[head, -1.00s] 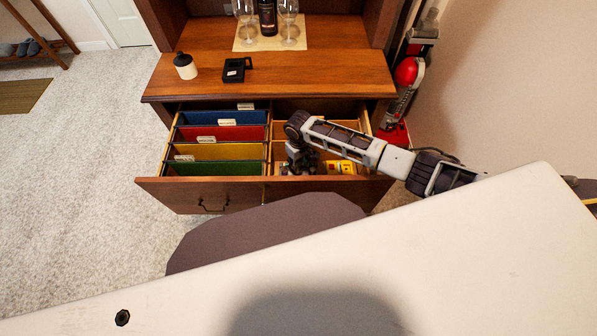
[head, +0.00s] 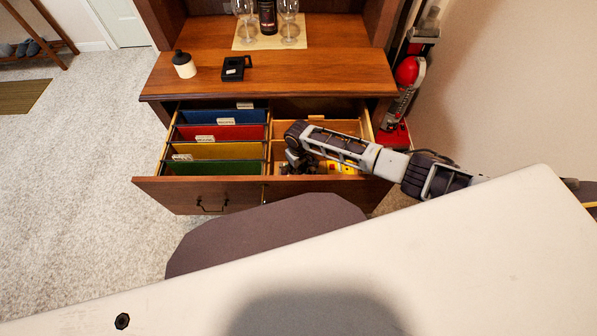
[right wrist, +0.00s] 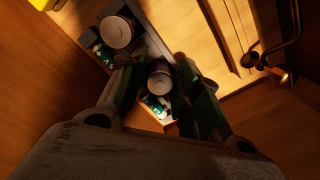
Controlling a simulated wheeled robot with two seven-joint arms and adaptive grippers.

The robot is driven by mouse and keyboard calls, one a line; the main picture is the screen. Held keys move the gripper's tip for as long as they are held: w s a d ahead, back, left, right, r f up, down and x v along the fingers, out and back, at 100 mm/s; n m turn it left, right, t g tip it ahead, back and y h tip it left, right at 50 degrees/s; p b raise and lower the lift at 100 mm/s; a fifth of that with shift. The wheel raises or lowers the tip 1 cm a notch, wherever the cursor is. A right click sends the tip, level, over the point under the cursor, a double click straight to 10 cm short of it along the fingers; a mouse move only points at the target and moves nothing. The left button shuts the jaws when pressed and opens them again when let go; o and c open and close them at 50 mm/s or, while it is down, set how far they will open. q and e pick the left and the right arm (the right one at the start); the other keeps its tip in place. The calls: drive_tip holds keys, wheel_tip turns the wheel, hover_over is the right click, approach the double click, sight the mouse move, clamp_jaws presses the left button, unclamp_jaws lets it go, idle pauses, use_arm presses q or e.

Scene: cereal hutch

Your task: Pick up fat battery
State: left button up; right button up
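In the right wrist view, two round-topped batteries stand in a narrow compartment of the drawer. The nearer fat battery (right wrist: 160,83) has a pale round end and a green-and-white label. The other battery (right wrist: 117,32) stands farther up and left. My right gripper (right wrist: 159,75) is open, with one finger on each side of the nearer battery, and small gaps seem to show. In the head view my right gripper (head: 297,165) reaches down into the right half of the open drawer, and the arm partly hides the contents. My left gripper is not in view.
The drawer (head: 200,197) is pulled out, with colored hanging folders (head: 215,150) in its left half. Yellow items (head: 343,168) lie right of the gripper. A white jar (head: 184,66) and a black object (head: 236,68) stand on the hutch top above.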

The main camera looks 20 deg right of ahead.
clamp_jaws()
drive_tip(key=shift+r, duration=0.2)
idle(0.3)
